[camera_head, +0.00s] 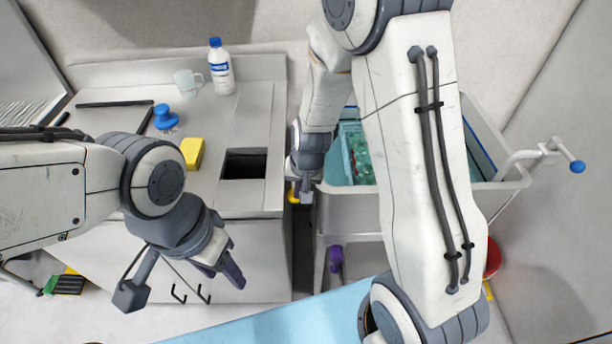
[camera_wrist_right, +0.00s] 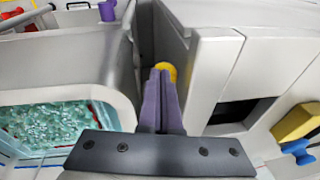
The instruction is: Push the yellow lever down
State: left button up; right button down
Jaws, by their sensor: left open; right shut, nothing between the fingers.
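The yellow lever (camera_head: 293,195) shows as a small yellow piece in the gap between the counter and the grey cart in the head view. My right wrist and gripper hide most of it. In the right wrist view, a rounded yellow end (camera_wrist_right: 168,70) of it shows just beyond the purple fingertips of my right gripper (camera_wrist_right: 161,76). Those fingers are together and empty; I cannot tell whether they touch the lever. My left gripper (camera_head: 223,265) is open and empty, in front of the counter's lower left side, well apart from the lever.
The counter holds a yellow sponge (camera_head: 192,152), a blue-knobbed item (camera_head: 166,118), a cup (camera_head: 186,82) and a bottle (camera_head: 221,68). A square opening (camera_head: 245,164) is in its top. The cart (camera_head: 350,205) stands close on the right, leaving a narrow gap.

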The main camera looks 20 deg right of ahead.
pick_arm(q)
jog(key=shift+s+d+r+p, duration=0.1)
jog(key=shift+r+p, duration=0.6)
jog(key=shift+r, duration=0.65)
pick_arm(e)
jog(key=s+r, duration=0.8)
jog(key=shift+a+r, duration=0.4)
jog(key=s+a+r+n+g, duration=0.1)
jog(key=s+a+r+n, duration=0.3)
jog(key=s, duration=0.3)
jog(key=s+a+r+n+g, duration=0.1)
jog(key=s+a+r+n, duration=0.2)
jog(key=s+r+n, duration=0.2)
jog(key=s+n, duration=0.2)
jog(key=shift+s+a+n, duration=0.25)
jog(key=shift+a+n, duration=0.05)
jog(key=shift+a, duration=0.05)
